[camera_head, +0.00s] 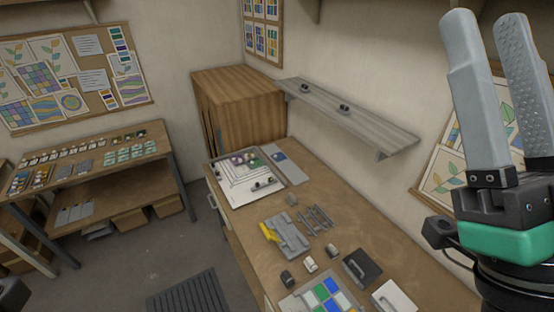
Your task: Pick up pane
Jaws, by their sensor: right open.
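My right gripper (487,18) is large in the right foreground, its two grey fingers pointing up, open with nothing between them. It is in front of the wall, well apart from the workbench top. No pane can be singled out with certainty. Flat pieces on the workbench include a pale board (268,204) with a drawn pattern and coloured blobs, a grey sheet (294,173) with a blue patch beside it, and a panel of blue, green and white squares (333,293) cut by the lower edge. My left gripper does not show.
The wooden workbench (238,217) also holds a grey tool with a yellow part (288,236), small blocks and a black handled piece (361,266). A wall shelf (350,121) juts above it. A side table (95,169) at left carries small items. A floor mat (190,296) lies between.

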